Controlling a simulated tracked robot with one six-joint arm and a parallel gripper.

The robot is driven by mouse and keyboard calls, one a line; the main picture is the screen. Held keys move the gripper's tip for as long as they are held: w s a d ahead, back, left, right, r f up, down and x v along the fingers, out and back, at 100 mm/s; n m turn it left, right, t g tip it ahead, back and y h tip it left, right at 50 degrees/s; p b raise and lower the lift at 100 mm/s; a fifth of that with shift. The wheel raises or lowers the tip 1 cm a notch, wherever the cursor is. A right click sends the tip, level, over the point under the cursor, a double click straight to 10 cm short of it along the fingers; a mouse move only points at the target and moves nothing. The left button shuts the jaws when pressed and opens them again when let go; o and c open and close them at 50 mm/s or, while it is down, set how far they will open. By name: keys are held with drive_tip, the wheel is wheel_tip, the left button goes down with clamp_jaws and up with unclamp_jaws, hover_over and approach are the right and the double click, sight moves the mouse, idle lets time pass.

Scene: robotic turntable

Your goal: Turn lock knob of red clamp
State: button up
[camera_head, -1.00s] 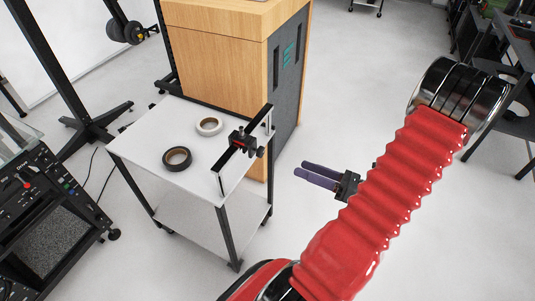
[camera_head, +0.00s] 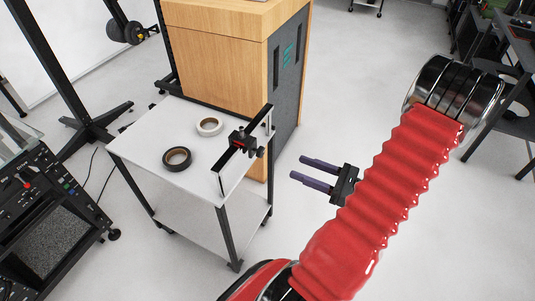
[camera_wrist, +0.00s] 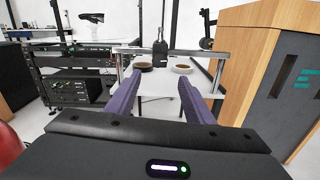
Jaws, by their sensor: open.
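The clamp (camera_head: 240,142) is a small black body with a red part, mounted on a raised rail (camera_head: 222,160) along the right edge of a white cart. Dark knob-like parts stick out at its right side. In the wrist view the clamp (camera_wrist: 161,46) is a dark upright shape on the rail, straight ahead between my fingers; its red part and lock knob cannot be made out there. My gripper (camera_head: 298,167) has purple fingers, open and empty, in free air right of the cart and apart from the clamp. The fingers (camera_wrist: 160,80) also show in the wrist view.
A brown tape roll (camera_head: 177,159) and a white tape roll (camera_head: 209,127) lie on the cart top (camera_head: 150,130). A wooden cabinet (camera_head: 215,65) stands close behind the cart. A control console (camera_head: 40,190) is at left. Open floor lies right of the cart.

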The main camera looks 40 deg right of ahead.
sight(263, 153)
drive_tip(key=shift+x, duration=6.4)
drive_tip(key=shift+c, duration=0.6)
drive_tip(key=shift+d, duration=0.15)
drive_tip(key=c, duration=0.9)
